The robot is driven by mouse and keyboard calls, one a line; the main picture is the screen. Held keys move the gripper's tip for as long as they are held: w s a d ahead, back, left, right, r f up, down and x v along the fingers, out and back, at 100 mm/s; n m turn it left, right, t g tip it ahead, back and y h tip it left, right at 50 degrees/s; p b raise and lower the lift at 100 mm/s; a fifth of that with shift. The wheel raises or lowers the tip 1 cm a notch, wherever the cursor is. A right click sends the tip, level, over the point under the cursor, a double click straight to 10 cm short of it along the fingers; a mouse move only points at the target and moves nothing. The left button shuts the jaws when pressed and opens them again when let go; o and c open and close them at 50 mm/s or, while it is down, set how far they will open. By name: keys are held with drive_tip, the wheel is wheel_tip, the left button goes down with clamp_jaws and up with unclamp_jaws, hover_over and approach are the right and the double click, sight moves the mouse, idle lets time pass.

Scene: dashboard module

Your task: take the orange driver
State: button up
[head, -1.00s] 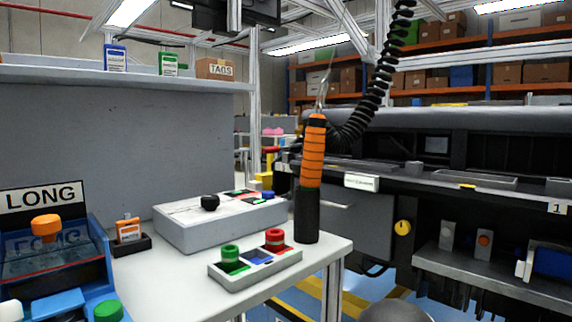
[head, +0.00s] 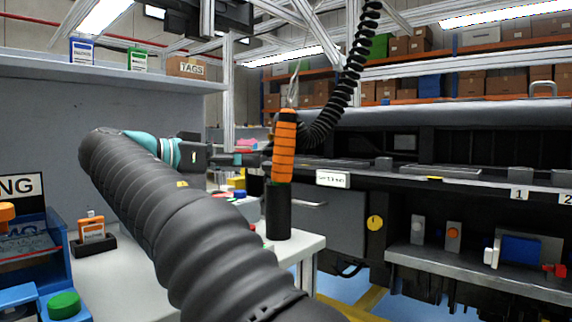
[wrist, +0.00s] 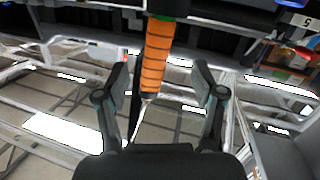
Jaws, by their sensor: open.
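The orange driver (head: 284,150) hangs upright, with orange black-ringed grip above a black lower part, below a coiled black cable. In the wrist view the orange driver (wrist: 155,60) appears inverted, its orange part lying between the finger tips, with a gap to each finger. My gripper (head: 258,158) reaches in from the left at the height of the orange part, close beside it. In the wrist view my gripper (wrist: 162,72) is open and holds nothing. Whether the driver is fully between the fingers in depth is hard to tell.
A white table (head: 302,245) stands under the driver; my arm hides most of its top. An orange-labelled item in a black holder (head: 92,235) and a green button (head: 64,305) are at left. A dark workbench with a metal shelf (head: 470,272) is at right.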

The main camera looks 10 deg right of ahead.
sight(276, 154)
drive_tip(key=d+m, duration=0.1)
drive_tip(key=w+d+m+h+b, duration=0.1)
drive_tip(key=w+d+r+m+g+h, duration=0.1)
drive_tip(key=d, duration=0.1)
drive_tip(key=shift+w+d+m, duration=0.1)
drive_tip(key=shift+w+m, duration=0.15)
drive_tip(key=shift+m, duration=0.05)
drive_tip(key=shift+s+b+x, duration=0.15)
drive_tip(key=shift+b+x, duration=0.1)
drive_tip(key=shift+x, duration=1.1)
drive_tip(key=shift+s+b+x, duration=0.2)
drive_tip(key=shift+x, duration=1.1)
drive_tip(key=shift+d+r, duration=0.1)
drive_tip(key=shift+r, duration=0.05)
clamp_jaws()
